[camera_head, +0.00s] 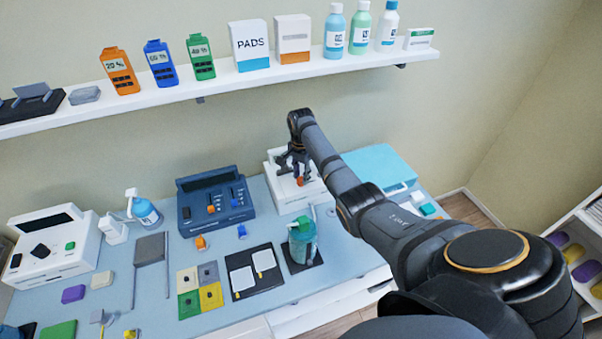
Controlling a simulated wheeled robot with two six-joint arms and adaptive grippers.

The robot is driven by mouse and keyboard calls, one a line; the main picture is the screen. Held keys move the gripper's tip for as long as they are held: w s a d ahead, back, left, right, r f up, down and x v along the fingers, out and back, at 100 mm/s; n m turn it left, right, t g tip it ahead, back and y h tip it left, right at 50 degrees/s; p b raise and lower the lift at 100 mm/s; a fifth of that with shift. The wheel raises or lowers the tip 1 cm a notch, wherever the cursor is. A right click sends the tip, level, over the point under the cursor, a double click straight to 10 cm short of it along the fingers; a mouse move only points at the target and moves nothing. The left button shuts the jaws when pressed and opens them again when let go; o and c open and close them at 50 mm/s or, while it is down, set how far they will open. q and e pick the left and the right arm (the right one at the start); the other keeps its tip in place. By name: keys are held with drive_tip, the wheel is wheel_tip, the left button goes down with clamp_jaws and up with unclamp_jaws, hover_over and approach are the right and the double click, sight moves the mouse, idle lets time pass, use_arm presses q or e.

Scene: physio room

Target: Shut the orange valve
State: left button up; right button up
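A small orange part (300,182), which looks like the orange valve, shows at the front of a white box-shaped unit (290,204) at the back of the blue table. My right gripper (293,167) points down over this unit, its dark fingers right at the orange part. The fingers and the arm hide much of the unit's top and part of the orange piece. Whether the fingers touch or grip it, and how the valve is turned, is too small to tell. My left gripper is not in view.
A dark blue device (215,205) stands left of the unit, and a green pump bottle (302,243) stands in front. A turquoise case (378,168) lies behind my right arm. A wall shelf (230,81) with boxes and bottles runs above.

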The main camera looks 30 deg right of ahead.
drive_tip(key=shift+c, duration=0.3)
drive_tip(key=shift+a, duration=0.1)
clamp_jaws()
drive_tip(key=shift+s, duration=0.1)
